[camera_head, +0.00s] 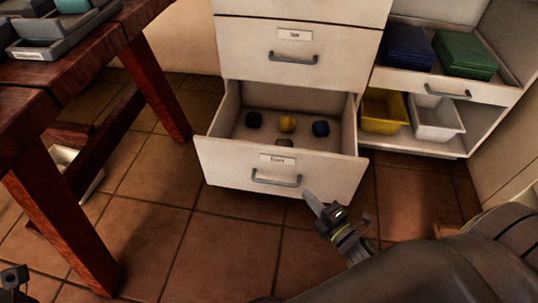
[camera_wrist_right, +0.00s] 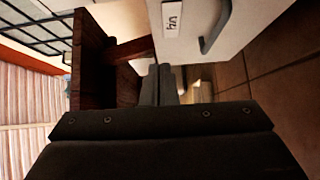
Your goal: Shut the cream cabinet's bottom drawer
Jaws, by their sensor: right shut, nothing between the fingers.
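The cream cabinet's bottom drawer (camera_head: 230,172) stands pulled out, with a label and a grey bar handle (camera_head: 276,180) on its front. Several small dark and yellow items lie inside it. My right gripper (camera_head: 310,198) is shut and empty at the lower right part of the drawer front; I cannot tell whether it touches. In the right wrist view its fingers (camera_wrist_right: 160,82) are together, with the drawer front (camera_wrist_right: 188,45) and its handle (camera_wrist_right: 216,28) beside them. Of my left gripper, only a dark part (camera_head: 14,278) shows at the lower left edge; its fingers are not clear.
The drawer above (camera_head: 330,50) is closed. A reddish wooden table (camera_head: 150,85) stands at the left. Open shelves at the right hold blue (camera_head: 408,48) and green stacks (camera_head: 464,55), a yellow bin (camera_head: 383,112) and a white bin (camera_head: 436,120). Tiled floor (camera_head: 215,250) before the drawer is clear.

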